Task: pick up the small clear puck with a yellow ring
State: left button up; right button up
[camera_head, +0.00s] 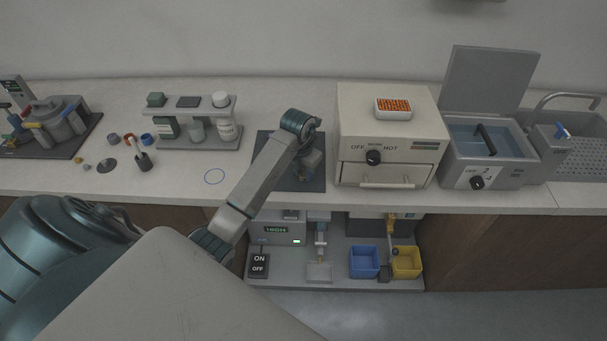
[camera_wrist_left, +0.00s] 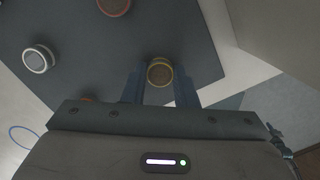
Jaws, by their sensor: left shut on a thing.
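The small puck with the yellow ring (camera_wrist_left: 160,72) is between the two fingertips of my left gripper (camera_wrist_left: 160,86) in the left wrist view. The fingers are shut on it, one on each side. It is over or on the dark mat, near its edge; I cannot tell whether it is lifted. In the head view my left gripper (camera_head: 308,172) points down over the dark mat (camera_head: 264,145), and my wrist hides the puck. My right gripper is not in view.
On the mat lie a white-ringed puck (camera_wrist_left: 39,59) and a red-ringed puck (camera_wrist_left: 115,5). An orange bit shows at my gripper's edge. A beige oven (camera_head: 354,158) stands close right of the mat, a bottle rack (camera_head: 190,143) to its left. Counter around the blue circle is clear.

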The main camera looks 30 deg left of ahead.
aim_at(303, 174)
pick_arm(q)
jog(key=shift+r+b, duration=0.45)
jog(key=shift+r, duration=0.05)
notch_tip(303, 174, up, 2)
jog(key=shift+b, duration=0.7)
jog(key=s+a+r+b, duration=0.1)
jog(key=s+a+b, duration=0.1)
jog(key=s, duration=0.5)
jog(key=s+a+r+b, duration=0.1)
jog(key=s+a+b, duration=0.1)
jog(key=s, duration=0.6)
jog(key=shift+s+a+b, duration=0.15)
jog(key=shift+s+b, duration=0.1)
jog(key=shift+b, duration=0.15)
